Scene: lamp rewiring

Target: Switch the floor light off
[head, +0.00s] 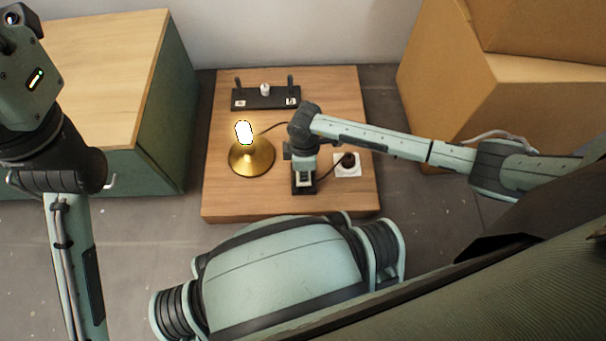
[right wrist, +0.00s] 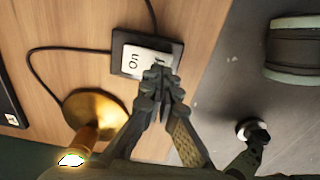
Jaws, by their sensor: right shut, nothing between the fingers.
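The floor light (head: 252,157) has a round brass base and a glowing bulb (head: 243,132), and stands on a wooden board. In the right wrist view its brass base (right wrist: 92,110) and bright bulb show at lower left. Its corded switch (head: 304,187) has a black frame and a white rocker, with "On" readable in the right wrist view (right wrist: 132,60). My right gripper (right wrist: 158,78) is shut and empty, its fingertips over the rocker end away from "On", hiding part of it. I cannot tell whether they touch. My left arm shows at left, but its fingers are out of frame.
The wooden board (head: 225,200) lies on the grey floor. A white socket (head: 347,171) with a black plug is right of the switch. A black rack (head: 265,97) stands at the back. A green cabinet (head: 165,125) is left, cardboard boxes (head: 440,90) right.

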